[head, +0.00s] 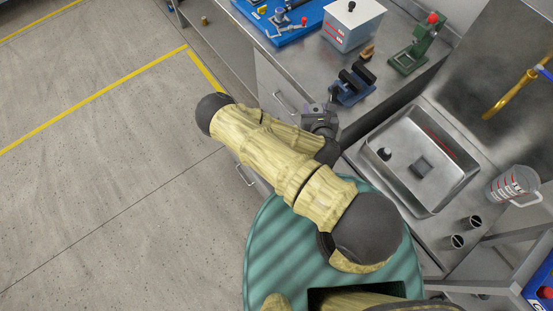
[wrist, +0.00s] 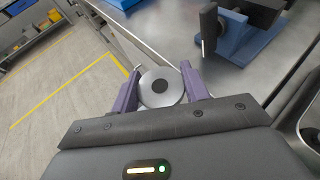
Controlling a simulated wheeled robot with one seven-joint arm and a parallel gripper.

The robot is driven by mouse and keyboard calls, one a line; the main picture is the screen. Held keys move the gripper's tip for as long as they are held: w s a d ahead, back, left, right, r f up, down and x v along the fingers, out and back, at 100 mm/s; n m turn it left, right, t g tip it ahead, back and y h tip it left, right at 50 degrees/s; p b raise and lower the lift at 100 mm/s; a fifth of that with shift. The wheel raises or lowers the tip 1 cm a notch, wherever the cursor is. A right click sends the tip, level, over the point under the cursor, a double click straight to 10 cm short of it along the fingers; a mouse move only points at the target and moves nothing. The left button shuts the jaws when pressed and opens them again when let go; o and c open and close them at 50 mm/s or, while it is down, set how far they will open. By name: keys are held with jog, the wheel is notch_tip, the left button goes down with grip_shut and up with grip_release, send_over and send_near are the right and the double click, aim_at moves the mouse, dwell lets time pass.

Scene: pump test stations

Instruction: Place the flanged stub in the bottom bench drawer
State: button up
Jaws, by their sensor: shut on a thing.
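In the head view my gripper (head: 320,116) is at the bench's front edge, left of the sink, and the stub cannot be made out there. The bench front (head: 270,82) has an upper bar handle (head: 285,102) and a lower one (head: 245,176). My arm hides much of the drawer fronts, and I cannot tell whether the bottom drawer is open.
A blue vise (head: 352,86) stands on the bench just beyond my gripper; it also shows in the wrist view (wrist: 245,40). A green press (head: 418,45), a white box (head: 352,24) and a sink (head: 420,160) are nearby. The floor (head: 90,180) at left is clear.

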jog(key=w+a+f+n+y+b, duration=0.15)
jog(key=w+a+f+b, duration=0.3)
jog(key=f+b, duration=0.75)
jog(key=w+a+f+n+g+y+b, duration=0.1)
jog(key=w+a+f+y+b, duration=0.15)
jog(key=a+f+b, duration=0.85)
jog(key=w+d+f+n+y+b, duration=0.15)
jog(key=w+f+b, duration=0.45)
jog(key=f, duration=1.2)
jog(key=w+a+f+n+g+y+b, duration=0.3)
jog(key=a+f+b, duration=0.4)
jog(key=b, duration=0.9)
jog(key=w+a+f+n+g+y+b, duration=0.4)
jog(key=a+f+n+b, duration=0.3)
jog(key=f+b, duration=0.5)
jog(key=a+g+b, duration=0.1)
jog(key=b, duration=0.3)
jog(key=shift+w+a+f, duration=0.15)
jog(key=shift+w+f, duration=0.1)
jog(key=shift+w, duration=0.05)
jog(key=shift+y, duration=0.25)
